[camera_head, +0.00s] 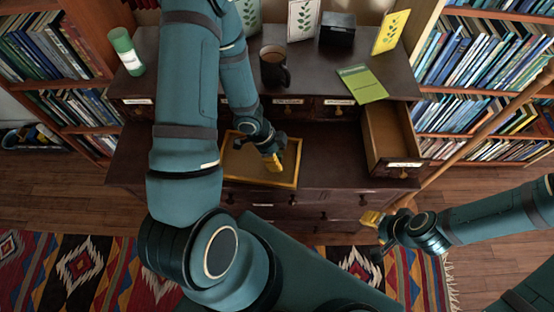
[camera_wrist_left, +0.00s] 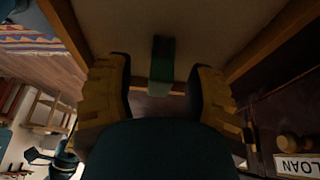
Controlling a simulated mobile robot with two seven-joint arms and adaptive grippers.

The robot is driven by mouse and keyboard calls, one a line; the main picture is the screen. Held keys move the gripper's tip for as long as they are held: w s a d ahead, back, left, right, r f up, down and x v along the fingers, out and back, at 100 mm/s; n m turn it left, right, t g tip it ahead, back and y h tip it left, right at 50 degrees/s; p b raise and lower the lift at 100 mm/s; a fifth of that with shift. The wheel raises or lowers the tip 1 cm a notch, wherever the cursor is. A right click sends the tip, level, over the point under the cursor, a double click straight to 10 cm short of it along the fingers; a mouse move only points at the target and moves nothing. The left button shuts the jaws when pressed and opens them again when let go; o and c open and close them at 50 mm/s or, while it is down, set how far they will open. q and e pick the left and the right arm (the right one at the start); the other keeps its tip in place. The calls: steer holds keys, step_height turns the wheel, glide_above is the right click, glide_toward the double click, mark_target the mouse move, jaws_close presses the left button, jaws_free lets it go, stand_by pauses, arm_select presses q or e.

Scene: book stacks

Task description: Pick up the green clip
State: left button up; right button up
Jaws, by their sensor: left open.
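In the left wrist view a small dark green block-like piece, which appears to be the green clip (camera_wrist_left: 162,58), lies against a pale brown surface. My left gripper (camera_wrist_left: 158,98) is open, with one yellow finger on each side of the line to the clip. The clip is just beyond the fingertips, and I see no contact. In the head view my left gripper (camera_head: 273,163) is over the yellow-rimmed tray (camera_head: 297,160); the clip is not discernible there. My right gripper (camera_head: 374,219) is at the right, in front of the cabinet; its jaw opening is unclear.
A drawer (camera_head: 389,135) stands open at the right of the cabinet. On the top are a dark mug (camera_head: 274,68), a green cylinder (camera_head: 126,50), a green booklet (camera_head: 362,83) and a black box (camera_head: 337,29). A long wooden pole (camera_head: 480,135) slants at the right.

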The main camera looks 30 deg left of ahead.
arm_select(q)
steer(key=shift+d+f, duration=0.2)
steer(key=shift+f, duration=0.3)
steer(key=shift+w, duration=0.1)
steer(key=c, duration=0.9)
